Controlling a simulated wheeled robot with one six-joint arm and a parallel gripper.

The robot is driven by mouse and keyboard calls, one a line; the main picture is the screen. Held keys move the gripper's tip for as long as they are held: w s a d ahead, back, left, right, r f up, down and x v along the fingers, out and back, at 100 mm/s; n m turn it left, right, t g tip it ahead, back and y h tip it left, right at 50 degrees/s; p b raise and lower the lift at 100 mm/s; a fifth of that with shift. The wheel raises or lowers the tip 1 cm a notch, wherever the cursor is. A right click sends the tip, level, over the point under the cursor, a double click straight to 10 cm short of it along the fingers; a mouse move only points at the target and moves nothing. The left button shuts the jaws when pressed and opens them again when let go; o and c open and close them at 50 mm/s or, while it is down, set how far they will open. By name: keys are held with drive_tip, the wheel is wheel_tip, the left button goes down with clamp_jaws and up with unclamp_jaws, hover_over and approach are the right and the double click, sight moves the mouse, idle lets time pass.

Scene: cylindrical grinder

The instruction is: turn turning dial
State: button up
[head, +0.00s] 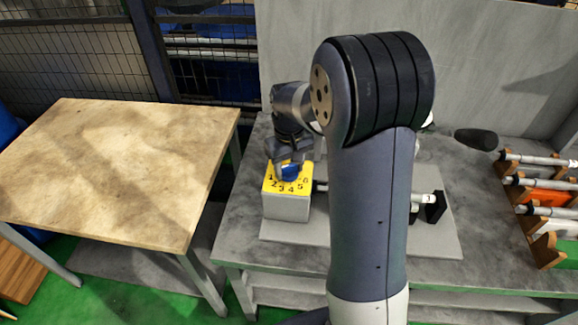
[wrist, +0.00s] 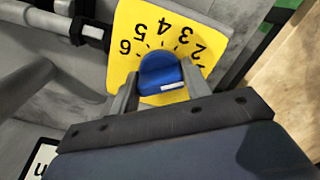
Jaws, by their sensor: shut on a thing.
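The turning dial (wrist: 161,74) is a blue round knob with a white pointer mark, on a yellow numbered plate (wrist: 126,20). In the head view the dial (head: 290,172) sits on top of a grey box (head: 287,208) with the yellow plate (head: 273,187) as its top face. My gripper (wrist: 158,92) is shut on the dial, one finger on each side of it in the wrist view. In the head view my gripper (head: 288,160) comes down onto the dial from above. The white mark lies toward the wrist side, away from the numbers 3 and 4.
The box stands on a grey plate (head: 290,248) on the grey workbench (head: 240,222). Shafts on wooden holders (head: 540,183) stand at the right. A wooden table (head: 110,165) is at the left with a gap between. My arm hides the middle of the bench.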

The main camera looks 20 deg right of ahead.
sight(289, 165)
drive_tip(key=shift+n, duration=0.8)
drive_tip(key=o, duration=0.9)
drive_tip(key=shift+o, duration=0.2)
wheel_tip(289, 165, up, 11)
drive_tip(key=shift+b, duration=0.35)
drive_tip(key=shift+f, duration=0.1)
wheel_tip(289, 165, down, 11)
drive_tip(key=shift+r+p, duration=0.1)
drive_tip(key=shift+p, duration=0.25)
